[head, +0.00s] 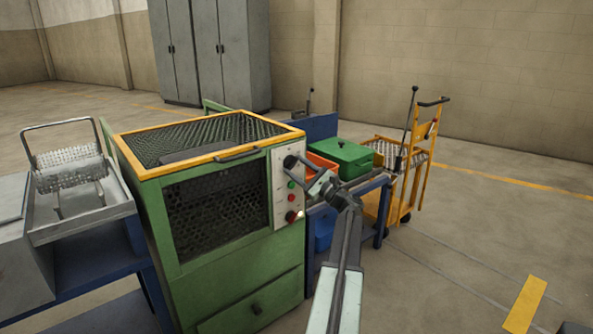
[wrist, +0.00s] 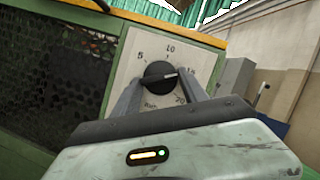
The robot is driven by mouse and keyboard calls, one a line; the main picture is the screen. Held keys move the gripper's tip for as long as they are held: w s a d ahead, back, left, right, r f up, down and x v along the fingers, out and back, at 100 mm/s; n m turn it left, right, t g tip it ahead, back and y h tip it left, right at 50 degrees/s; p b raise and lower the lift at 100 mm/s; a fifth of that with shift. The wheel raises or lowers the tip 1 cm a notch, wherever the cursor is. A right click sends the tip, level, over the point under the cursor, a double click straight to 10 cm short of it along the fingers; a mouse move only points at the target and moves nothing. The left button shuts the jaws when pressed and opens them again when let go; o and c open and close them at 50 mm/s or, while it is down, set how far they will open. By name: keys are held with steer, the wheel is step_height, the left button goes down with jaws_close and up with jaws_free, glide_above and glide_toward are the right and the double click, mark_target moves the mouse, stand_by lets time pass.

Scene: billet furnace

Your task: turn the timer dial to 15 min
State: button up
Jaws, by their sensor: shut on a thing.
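The timer dial (wrist: 158,76) is a round black knob on a pale panel (wrist: 140,42) in the wrist view. Its pale pointer mark faces right, between the printed 10 above and the 20 at lower right. In the head view my gripper (head: 306,172) reaches the upper part of the panel (head: 279,183), covering part of the dial.
The panel is on a green furnace (head: 221,276) with a yellow top frame and mesh front. Green and red buttons sit below the dial. A green box (head: 342,160) and an orange tray stand on a blue bench to the right, with a yellow trolley (head: 416,170) beyond.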

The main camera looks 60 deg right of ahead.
stand_by(0.4)
steer(key=o, duration=1.4)
steer(key=b+v, duration=0.2)
steer(key=v, duration=0.5)
steer(key=shift+s+f+b, duration=0.2)
steer(key=shift+s+b, duration=0.1)
steer(key=shift+s, duration=0.05)
